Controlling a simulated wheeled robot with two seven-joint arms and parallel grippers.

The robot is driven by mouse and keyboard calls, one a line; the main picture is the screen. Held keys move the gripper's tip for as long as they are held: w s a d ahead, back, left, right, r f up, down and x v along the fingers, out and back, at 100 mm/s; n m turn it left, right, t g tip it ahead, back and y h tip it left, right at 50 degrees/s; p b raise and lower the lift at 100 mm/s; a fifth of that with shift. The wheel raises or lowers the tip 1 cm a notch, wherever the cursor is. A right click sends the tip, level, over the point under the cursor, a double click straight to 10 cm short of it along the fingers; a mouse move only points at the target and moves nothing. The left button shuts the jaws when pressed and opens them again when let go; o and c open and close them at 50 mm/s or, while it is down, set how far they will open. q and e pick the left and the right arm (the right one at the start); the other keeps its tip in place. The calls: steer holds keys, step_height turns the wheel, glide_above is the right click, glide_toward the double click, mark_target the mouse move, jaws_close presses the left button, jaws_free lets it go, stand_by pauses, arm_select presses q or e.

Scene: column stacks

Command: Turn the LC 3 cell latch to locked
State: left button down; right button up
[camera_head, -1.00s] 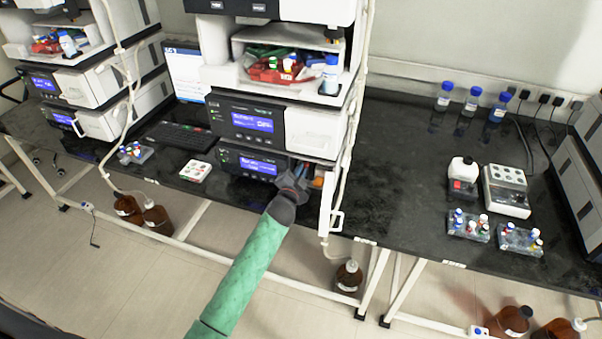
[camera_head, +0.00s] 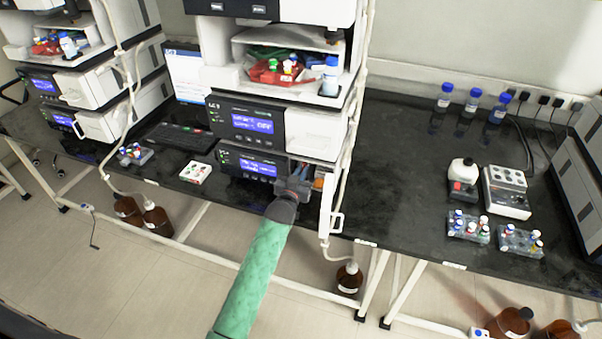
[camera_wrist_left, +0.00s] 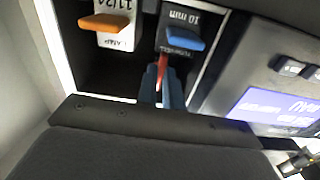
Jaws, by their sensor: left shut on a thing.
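The LC 3 stack (camera_head: 268,105) stands at the middle of the bench in the head view. In its lower detector unit (camera_head: 246,163), an open bay shows beside the display. In the left wrist view the bay holds a module with an orange handle (camera_wrist_left: 106,23) and a cell marked 10 mm with a blue handle (camera_wrist_left: 186,40). My left gripper (camera_head: 297,180) is at this bay. In the left wrist view its narrow fingers (camera_wrist_left: 162,82) are shut on a small red latch lever (camera_wrist_left: 162,70) below the cell's label. The fingers hide most of the latch. My right gripper is not in view.
A white door (camera_head: 329,200) stands open right of the bay, close to my gripper. A tube runs down beside it. Vial racks (camera_head: 468,226) and blue-capped bottles (camera_head: 470,102) stand on the right bench. The bench between is clear.

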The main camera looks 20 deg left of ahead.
arm_select(q)
steer(key=shift+n, duration=0.3)
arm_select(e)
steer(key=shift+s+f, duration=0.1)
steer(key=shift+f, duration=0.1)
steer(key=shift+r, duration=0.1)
arm_select(q)
steer(key=c, duration=1.5)
jaws_free()
steer(key=shift+c, duration=0.2)
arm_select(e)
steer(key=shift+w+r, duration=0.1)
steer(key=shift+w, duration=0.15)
